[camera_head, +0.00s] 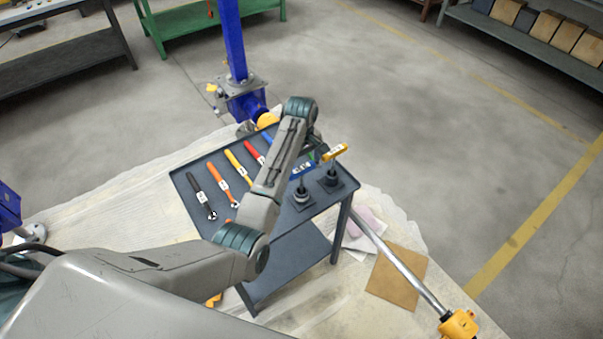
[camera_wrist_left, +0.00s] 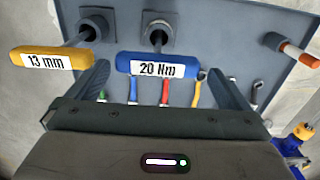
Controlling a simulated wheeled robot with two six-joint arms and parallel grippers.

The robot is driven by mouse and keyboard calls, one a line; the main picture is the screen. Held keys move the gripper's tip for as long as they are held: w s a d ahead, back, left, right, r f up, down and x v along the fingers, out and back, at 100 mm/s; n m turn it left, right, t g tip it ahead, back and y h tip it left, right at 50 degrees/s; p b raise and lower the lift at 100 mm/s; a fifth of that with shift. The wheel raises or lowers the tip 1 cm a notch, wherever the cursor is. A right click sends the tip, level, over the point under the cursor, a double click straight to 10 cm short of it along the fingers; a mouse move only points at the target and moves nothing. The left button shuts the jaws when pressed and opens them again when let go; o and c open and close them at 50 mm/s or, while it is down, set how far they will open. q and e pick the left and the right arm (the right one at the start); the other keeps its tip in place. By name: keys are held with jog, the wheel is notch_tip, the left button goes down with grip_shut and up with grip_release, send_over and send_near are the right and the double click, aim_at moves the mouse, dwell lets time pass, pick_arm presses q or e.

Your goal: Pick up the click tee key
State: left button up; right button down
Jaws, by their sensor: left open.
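The blue tee key marked 20 Nm (camera_wrist_left: 158,65) stands upright in a dark square holder on the grey cart. In the head view its blue handle (camera_head: 302,168) shows beside my left arm. A yellow tee key marked 13 mm (camera_wrist_left: 52,57) stands next to it, also in the head view (camera_head: 335,152). My left gripper (camera_wrist_left: 158,70) is open; in the wrist view the blue handle appears between its fingertips, with no clear grip on it. In the head view my forearm mostly hides this gripper. My right gripper is not in view.
Several wrenches with coloured handles lie in a row on the cart top (camera_head: 199,167). An orange-handled tool (camera_wrist_left: 299,55) is at the right in the wrist view. A blue screw jack column (camera_head: 232,40) stands behind the cart. A steel rod (camera_head: 400,265) lies right of it.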

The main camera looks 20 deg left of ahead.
aim_at(302, 168)
pick_arm(q)
jog(key=shift+f, duration=0.35)
notch_tip(302, 168, down, 4)
jog(key=shift+w+f+p, duration=0.1)
jog(key=shift+f+p, duration=0.05)
jog(key=shift+p, duration=1.05)
jog(key=shift+f, duration=0.4)
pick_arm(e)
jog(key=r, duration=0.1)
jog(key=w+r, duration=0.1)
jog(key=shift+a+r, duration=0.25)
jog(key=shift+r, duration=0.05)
pick_arm(q)
jog(key=c, duration=1.1)
